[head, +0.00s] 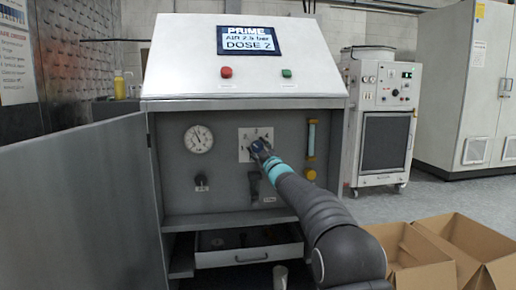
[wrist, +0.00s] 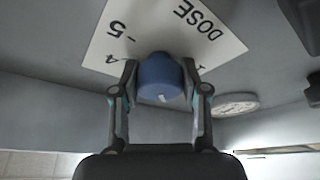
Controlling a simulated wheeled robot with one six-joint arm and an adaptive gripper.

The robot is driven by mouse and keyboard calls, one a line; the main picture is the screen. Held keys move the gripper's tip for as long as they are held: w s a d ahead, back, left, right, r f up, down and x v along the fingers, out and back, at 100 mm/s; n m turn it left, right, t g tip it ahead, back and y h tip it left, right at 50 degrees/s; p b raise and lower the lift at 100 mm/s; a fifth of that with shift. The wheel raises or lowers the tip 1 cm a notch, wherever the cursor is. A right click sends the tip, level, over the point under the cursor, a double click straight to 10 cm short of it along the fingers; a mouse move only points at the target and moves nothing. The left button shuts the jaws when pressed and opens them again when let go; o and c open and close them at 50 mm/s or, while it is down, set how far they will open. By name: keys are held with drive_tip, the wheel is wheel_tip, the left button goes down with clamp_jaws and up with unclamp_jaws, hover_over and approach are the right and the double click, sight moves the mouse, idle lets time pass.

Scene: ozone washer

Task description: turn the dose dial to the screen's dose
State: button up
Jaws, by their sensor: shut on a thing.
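The screen (head: 248,40) reads PRIME, AIR 2.5 bar, DOSE 2. The dose dial is a blue knob (wrist: 158,78) on a white numbered plate (head: 243,136) in the cabinet's inner panel. In the wrist view the plate (wrist: 150,30) shows DOSE, a 5 and part of another numeral, turned over. A short white mark on the knob points toward the picture's bottom. My gripper (wrist: 160,88) is shut on the knob, one finger on each side. In the head view my gripper (head: 260,149) covers most of the knob, and I cannot tell which number the mark meets.
A round gauge (head: 199,139) and a black knob (head: 201,181) lie left of the dial. A black handle (head: 254,185) is below it, a flow tube (head: 311,138) and yellow knob (head: 310,175) right. The open door (head: 85,205) stands left. Cardboard boxes (head: 440,250) lie lower right.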

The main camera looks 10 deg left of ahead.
drive_tip(key=shift+r, duration=0.1)
idle(0.3)
drive_tip(key=o, duration=1.1)
drive_tip(key=shift+a, duration=0.1)
drive_tip(key=shift+o, duration=0.2)
drive_tip(key=v, duration=1.2)
